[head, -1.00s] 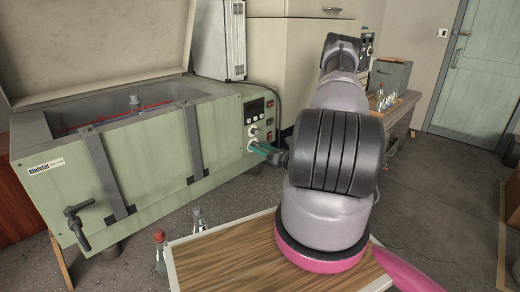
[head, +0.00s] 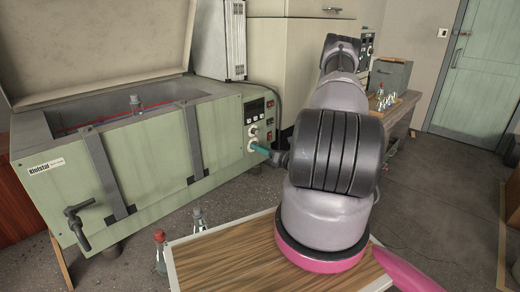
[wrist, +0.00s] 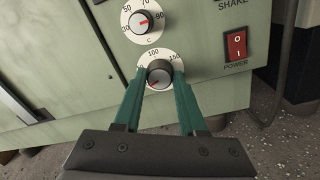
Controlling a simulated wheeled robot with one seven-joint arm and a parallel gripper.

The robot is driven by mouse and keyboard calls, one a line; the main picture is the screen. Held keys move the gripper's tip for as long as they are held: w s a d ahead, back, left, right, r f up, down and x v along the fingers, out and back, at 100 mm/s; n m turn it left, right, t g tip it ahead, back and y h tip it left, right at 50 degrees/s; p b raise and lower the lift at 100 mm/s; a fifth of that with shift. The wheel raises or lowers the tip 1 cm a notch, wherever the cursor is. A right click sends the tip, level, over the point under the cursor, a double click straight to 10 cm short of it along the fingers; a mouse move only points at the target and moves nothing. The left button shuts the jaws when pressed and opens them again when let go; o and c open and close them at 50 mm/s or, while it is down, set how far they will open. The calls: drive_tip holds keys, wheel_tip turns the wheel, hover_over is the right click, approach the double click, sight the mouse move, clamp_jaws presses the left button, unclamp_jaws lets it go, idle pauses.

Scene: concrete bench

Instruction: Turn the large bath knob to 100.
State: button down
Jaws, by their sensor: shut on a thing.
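The large bath (head: 150,140) is a pale green tank with its lid up, and its control panel is at the right end. In the wrist view, a lower round knob (wrist: 159,75) sits on a white dial marked 100 and 150. Its red mark points to the lower left, away from the 100 at the top. My gripper (wrist: 160,80), with teal fingers, is shut on this lower knob, one finger on each side. It also shows at the panel in the head view (head: 261,149). An upper knob (wrist: 140,22) has a C scale.
A red power switch (wrist: 236,45) is right of the knobs. A wood-topped surface (head: 225,255) lies in front, with red- and grey-capped flasks (head: 160,250) near its left edge. Another bench with glassware (head: 386,101) stands behind my arm. Open floor lies to the right.

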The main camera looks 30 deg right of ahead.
drive_tip(key=m, duration=1.1)
drive_tip(key=m+h, duration=0.1)
drive_tip(key=m, duration=1)
drive_tip(key=shift+s+f+t, duration=0.1)
drive_tip(key=shift+f+t, duration=0.1)
drive_tip(key=shift+t, duration=0.2)
drive_tip(key=shift+m, duration=0.3)
drive_tip(key=shift+c, duration=2.4)
unclamp_jaws()
drive_tip(key=v, duration=1)
drive_tip(key=shift+s, duration=0.4)
